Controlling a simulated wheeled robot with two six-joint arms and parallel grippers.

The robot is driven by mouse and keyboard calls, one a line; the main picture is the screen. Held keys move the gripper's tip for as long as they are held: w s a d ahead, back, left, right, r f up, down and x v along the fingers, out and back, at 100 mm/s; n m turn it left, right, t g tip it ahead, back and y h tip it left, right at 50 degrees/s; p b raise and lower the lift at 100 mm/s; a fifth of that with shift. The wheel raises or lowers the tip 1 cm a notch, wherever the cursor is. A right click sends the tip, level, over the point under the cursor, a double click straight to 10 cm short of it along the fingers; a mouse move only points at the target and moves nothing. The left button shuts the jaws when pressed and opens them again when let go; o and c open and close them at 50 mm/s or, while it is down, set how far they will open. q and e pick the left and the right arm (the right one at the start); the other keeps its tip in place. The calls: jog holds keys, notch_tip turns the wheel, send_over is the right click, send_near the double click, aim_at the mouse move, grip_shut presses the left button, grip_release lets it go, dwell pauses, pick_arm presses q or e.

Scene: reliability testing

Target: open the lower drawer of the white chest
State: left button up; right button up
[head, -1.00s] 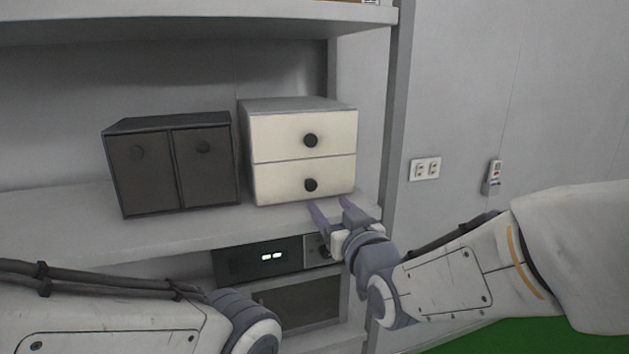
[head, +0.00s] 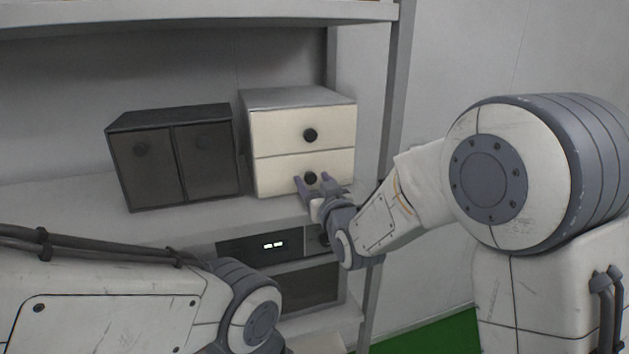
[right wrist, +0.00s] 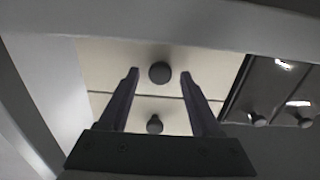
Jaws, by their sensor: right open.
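The white chest (head: 270,170) stands on the shelf with an upper and a lower drawer, both shut. Each drawer has one round dark knob. The lower drawer's knob (head: 311,177) shows between the fingertips of my right gripper (head: 314,181), which is open. The right wrist view looks upside down: the lower knob (right wrist: 160,72) lies between the two fingertips (right wrist: 159,76), and the upper knob (right wrist: 154,124) shows nearer the gripper body. I cannot tell whether the fingers touch the lower knob. My left gripper is out of view; only part of that arm shows.
A dark two-door cabinet (head: 160,170) stands close to the chest's left. A black device with lit digits (head: 272,245) sits below the shelf (head: 180,222). A grey rack post (head: 390,120) rises right of the chest, and another shelf (head: 200,18) is above.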

grip_shut()
dwell(1.3)
